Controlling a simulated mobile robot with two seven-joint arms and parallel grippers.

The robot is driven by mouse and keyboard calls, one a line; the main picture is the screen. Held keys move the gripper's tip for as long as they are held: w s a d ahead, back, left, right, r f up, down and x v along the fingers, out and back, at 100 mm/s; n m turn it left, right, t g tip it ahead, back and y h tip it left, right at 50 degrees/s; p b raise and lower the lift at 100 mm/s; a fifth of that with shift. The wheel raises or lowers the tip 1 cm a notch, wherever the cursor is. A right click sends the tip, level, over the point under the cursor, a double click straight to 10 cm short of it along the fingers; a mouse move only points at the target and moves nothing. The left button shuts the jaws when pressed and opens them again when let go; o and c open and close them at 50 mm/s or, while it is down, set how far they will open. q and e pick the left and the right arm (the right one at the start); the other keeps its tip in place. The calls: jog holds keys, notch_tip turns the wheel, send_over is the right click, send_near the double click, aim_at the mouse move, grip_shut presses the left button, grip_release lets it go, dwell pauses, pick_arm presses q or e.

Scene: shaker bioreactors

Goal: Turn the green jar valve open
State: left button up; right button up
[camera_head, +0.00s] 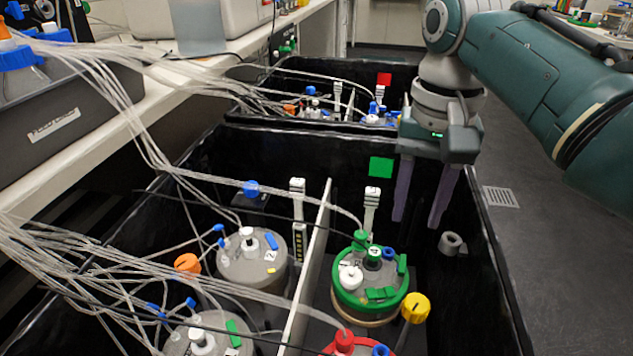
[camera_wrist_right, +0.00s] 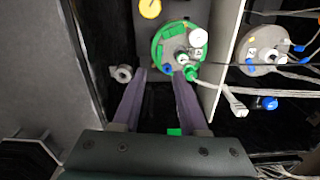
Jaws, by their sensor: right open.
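The green jar (camera_head: 371,285) has a green-rimmed lid and stands in the right half of the near black bin. It also shows at the top of the wrist view (camera_wrist_right: 158,52). A yellow knob (camera_head: 415,308) sits beside its lower right edge, and a grey-white knob (camera_head: 451,243) sits at the bin's right wall. I cannot tell which is the green jar's valve. My right gripper (camera_head: 417,222) points down with purple fingers apart and empty, above and behind the jar, left of the grey-white knob. In the wrist view the fingertips (camera_wrist_right: 159,74) point toward the jar. My left gripper is out of view.
A white divider (camera_head: 310,255) splits the bin. Left of it stand grey-lidded jars (camera_head: 252,260) and an orange knob (camera_head: 187,262). A red-rimmed jar (camera_head: 345,342) is in front. Many clear tubes (camera_head: 130,110) cross the left side. The floor at right is clear.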

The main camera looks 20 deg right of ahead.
aim_at(403, 265)
notch_tip(403, 265, down, 10)
jog(key=b, duration=0.4)
jog(key=shift+s+r, duration=0.1)
jog(key=shift+r, duration=0.05)
grip_shut()
dwell(0.4)
